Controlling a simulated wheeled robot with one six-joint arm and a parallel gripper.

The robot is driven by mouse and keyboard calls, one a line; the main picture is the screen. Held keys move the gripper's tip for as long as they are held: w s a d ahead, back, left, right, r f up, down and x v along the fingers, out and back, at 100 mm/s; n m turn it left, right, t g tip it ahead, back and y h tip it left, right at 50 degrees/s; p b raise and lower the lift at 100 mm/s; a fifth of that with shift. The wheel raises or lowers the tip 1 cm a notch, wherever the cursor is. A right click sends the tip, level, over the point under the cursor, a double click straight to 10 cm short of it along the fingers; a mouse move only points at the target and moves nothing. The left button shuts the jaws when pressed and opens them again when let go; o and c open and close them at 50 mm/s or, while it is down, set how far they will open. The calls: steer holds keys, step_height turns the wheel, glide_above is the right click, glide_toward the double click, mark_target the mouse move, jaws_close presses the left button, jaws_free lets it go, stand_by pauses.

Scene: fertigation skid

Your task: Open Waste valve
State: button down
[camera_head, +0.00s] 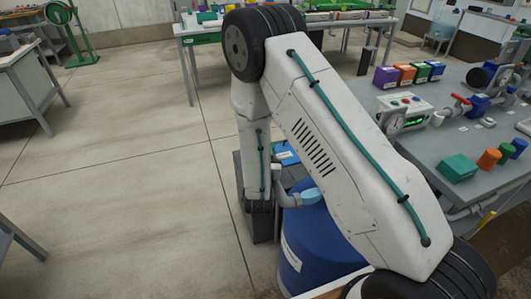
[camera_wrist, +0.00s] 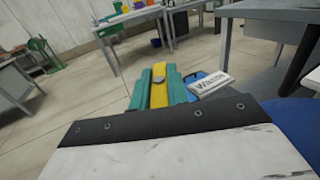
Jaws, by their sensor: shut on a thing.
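A yellow lever-like handle (camera_wrist: 159,94) with a grey round bolt on it shows in the wrist view. My gripper (camera_wrist: 159,87) has its two teal fingers on either side of the handle and is shut on it. A white label (camera_wrist: 212,84) with dark lettering, seemingly starting with W, stands just right of the fingers. A blue part (camera_wrist: 196,77) lies behind the label. In the head view a blue part (camera_head: 287,153) shows beside my lowered arm; my fingers and the yellow handle are hidden there. The valve body is mostly hidden.
A grey bench (camera_head: 447,143) with valves, a gauge box and colored blocks fills the right.

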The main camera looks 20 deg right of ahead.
steer(key=shift+n+t+y, duration=0.5)
steer(key=shift+n+y, duration=0.4)
steer(key=shift+y, duration=0.5)
steer(key=c, duration=1.4)
jaws_free()
steer(key=shift+o, duration=0.2)
steer(key=v, duration=0.7)
steer(key=shift+s, duration=0.35)
